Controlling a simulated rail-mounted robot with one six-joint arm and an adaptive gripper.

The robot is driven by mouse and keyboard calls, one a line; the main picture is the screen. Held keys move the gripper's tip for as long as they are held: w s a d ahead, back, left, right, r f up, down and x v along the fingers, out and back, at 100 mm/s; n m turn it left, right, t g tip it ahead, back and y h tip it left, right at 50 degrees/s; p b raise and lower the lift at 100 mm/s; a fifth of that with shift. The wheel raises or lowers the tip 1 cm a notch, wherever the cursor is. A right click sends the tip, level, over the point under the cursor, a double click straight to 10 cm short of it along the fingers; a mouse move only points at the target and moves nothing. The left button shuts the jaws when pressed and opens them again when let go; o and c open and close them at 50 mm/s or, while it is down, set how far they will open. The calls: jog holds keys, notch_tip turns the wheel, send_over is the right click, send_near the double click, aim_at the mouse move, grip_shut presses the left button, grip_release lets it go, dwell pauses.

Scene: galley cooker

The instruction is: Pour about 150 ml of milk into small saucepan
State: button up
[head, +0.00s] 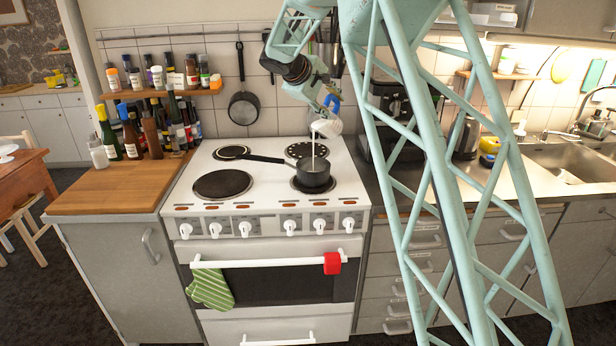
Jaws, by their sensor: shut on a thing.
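The small saucepan (314,174) is dark and stands on the front right hotplate of the white cooker, its handle pointing left. My gripper (328,108) is above and slightly right of the saucepan, shut on a white milk container (328,128). The container is tipped over with its lower end to the left. A thin white stream of milk (314,150) falls from it into the saucepan. The milk level inside the saucepan is too small to make out.
Free hotplates, such as the front left one (222,184), surround the saucepan. A wooden counter (120,187) with several bottles is at left. A frying pan (244,108) hangs on the wall behind. A green striped mitt (211,289) hangs on the oven rail.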

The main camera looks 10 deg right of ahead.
jog(key=shift+s+a+r+t+h, duration=0.15)
jog(key=shift+s+a+t+h, duration=0.35)
jog(key=shift+t+h, duration=0.35)
dwell(5.3)
jog(key=shift+w+d+g+y+p, duration=0.3)
jog(key=shift+g+y+p, duration=0.2)
jog(key=shift+p, duration=2.2)
